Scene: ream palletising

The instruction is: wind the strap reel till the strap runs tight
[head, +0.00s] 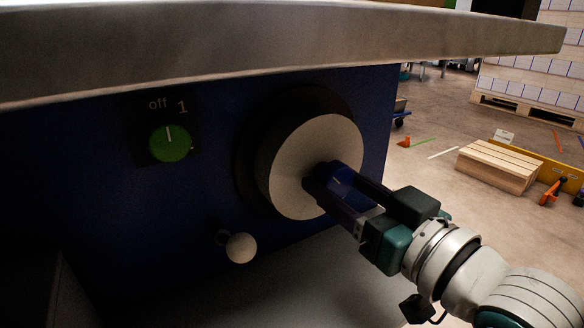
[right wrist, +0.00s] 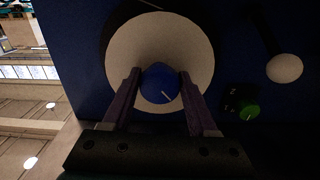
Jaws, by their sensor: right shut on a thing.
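The strap reel (head: 288,165) is a pale round disc with a dark rim on the blue machine front; it also fills the upper middle of the right wrist view (right wrist: 124,40). A blue knob (head: 343,182) with a white mark stands out from its face. My right gripper (head: 318,182) reaches in from the lower right and is shut on the knob, one finger on each side, as the right wrist view (right wrist: 160,85) shows. The strap itself cannot be made out. My left gripper is not in view.
A green dial (head: 169,144) marked "off" and "1" sits left of the reel, with a pale ball-ended lever (head: 241,248) below. A grey tabletop (head: 270,50) overhangs the machine. Wooden planks (head: 497,166) and a loaded pallet (head: 530,108) stand on the floor at right.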

